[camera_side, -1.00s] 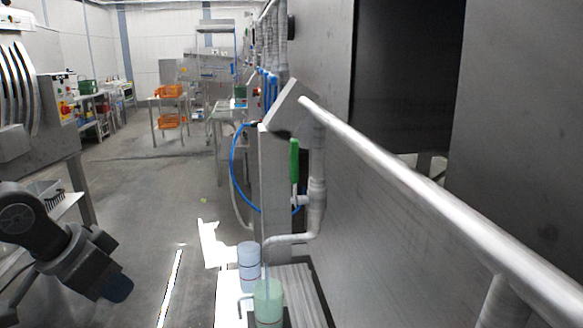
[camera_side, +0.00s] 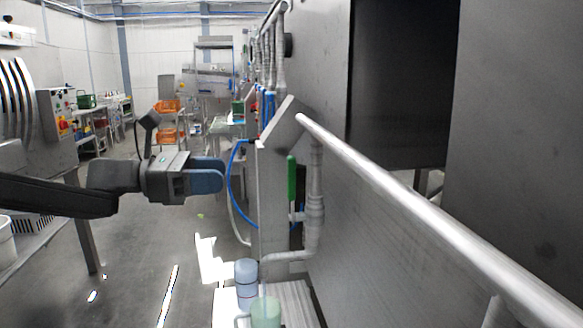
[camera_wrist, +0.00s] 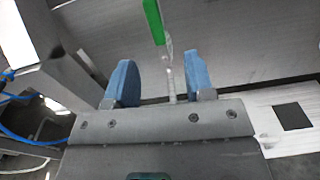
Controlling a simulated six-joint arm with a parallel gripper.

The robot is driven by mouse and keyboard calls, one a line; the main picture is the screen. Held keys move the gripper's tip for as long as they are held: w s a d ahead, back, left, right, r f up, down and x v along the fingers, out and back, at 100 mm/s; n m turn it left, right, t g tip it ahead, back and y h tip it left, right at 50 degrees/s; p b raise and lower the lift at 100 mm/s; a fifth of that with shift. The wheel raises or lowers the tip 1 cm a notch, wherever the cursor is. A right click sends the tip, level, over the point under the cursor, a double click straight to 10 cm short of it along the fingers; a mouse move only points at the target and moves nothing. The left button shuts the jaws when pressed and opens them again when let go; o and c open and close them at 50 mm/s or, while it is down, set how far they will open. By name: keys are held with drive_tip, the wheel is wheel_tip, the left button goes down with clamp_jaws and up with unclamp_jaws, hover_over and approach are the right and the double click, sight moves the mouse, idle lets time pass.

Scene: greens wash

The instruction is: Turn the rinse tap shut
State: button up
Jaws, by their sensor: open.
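The rinse tap has a green lever handle (camera_side: 292,178) that stands upright on a grey pipe (camera_side: 315,205) beside the steel machine wall. In the wrist view the green handle (camera_wrist: 154,20) shows at the top, ahead of my gripper and roughly between its fingers. My gripper (camera_side: 222,175) is to the left of the tap in the side view, pointing right towards it, with a clear gap. In the wrist view its two blue fingers (camera_wrist: 160,78) are apart with nothing held between them.
A blue hose (camera_side: 232,180) curves between my gripper and the tap. A steel post (camera_side: 272,190) stands just left of the handle. A bluish cup (camera_side: 246,284) and a green cup (camera_side: 266,312) stand below the spout. A long rail (camera_side: 420,195) runs along the right.

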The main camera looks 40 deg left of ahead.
sight(288, 168)
drive_tip(key=shift+n+t, duration=0.3)
drive_tip(key=shift+n, duration=0.1)
drive_tip(key=x, duration=1.3)
drive_tip(key=shift+w+r, duration=0.1)
drive_tip(key=shift+w, duration=0.4)
clamp_jaws()
